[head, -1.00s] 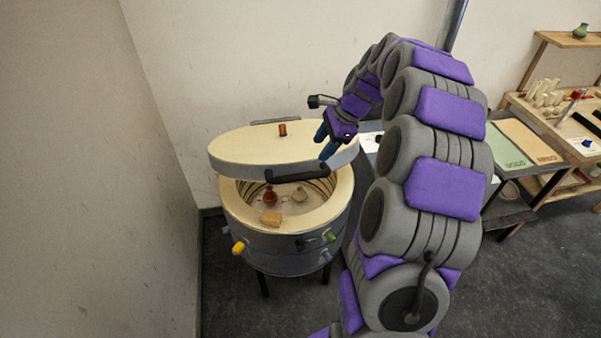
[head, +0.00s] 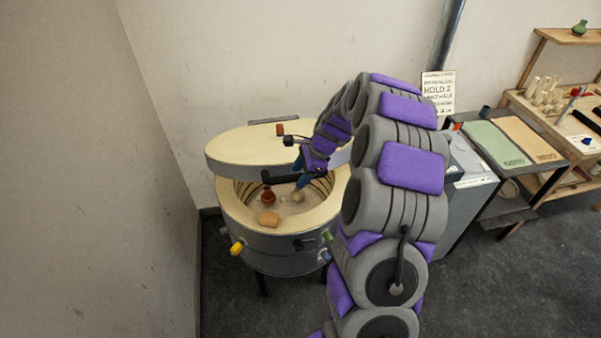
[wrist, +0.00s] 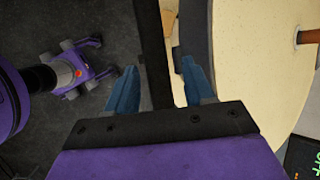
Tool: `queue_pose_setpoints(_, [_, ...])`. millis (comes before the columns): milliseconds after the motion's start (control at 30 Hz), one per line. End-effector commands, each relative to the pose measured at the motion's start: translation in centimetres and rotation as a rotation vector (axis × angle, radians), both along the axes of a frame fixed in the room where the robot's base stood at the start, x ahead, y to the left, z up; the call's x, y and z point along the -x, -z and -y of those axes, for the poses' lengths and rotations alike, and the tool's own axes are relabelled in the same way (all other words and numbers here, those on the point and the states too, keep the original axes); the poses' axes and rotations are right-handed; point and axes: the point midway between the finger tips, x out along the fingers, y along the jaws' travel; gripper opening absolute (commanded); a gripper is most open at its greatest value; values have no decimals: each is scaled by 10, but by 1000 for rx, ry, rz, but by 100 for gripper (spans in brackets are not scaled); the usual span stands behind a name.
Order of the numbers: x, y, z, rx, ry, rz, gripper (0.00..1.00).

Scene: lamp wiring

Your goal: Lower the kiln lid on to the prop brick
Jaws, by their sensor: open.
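The round kiln (head: 285,262) stands at the left with its cream-topped lid (head: 240,145) raised and tilted above the opening. The tan prop brick (head: 269,218) sits on the kiln's front rim. A dark handle bar (head: 282,178) is on the lid's front edge. My gripper (head: 299,172) is at the right part of this handle. In the wrist view the blue fingers of my gripper (wrist: 160,88) are apart, with the dark handle bar (wrist: 155,50) passing between them. The lid (wrist: 265,65) fills the right of that view.
A red-brown pot (head: 268,196) and a cream pot (head: 298,196) stand inside the kiln. Coloured plugs, such as a yellow one (head: 236,248), stick out of its side. Walls are close at left and behind. A grey cabinet (head: 467,190) and tables stand at right.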

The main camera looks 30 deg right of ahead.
Motion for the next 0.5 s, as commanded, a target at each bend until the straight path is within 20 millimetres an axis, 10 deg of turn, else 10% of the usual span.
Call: queue_pose_setpoints(500, [0, -1, -1, 1, 0, 1, 18])
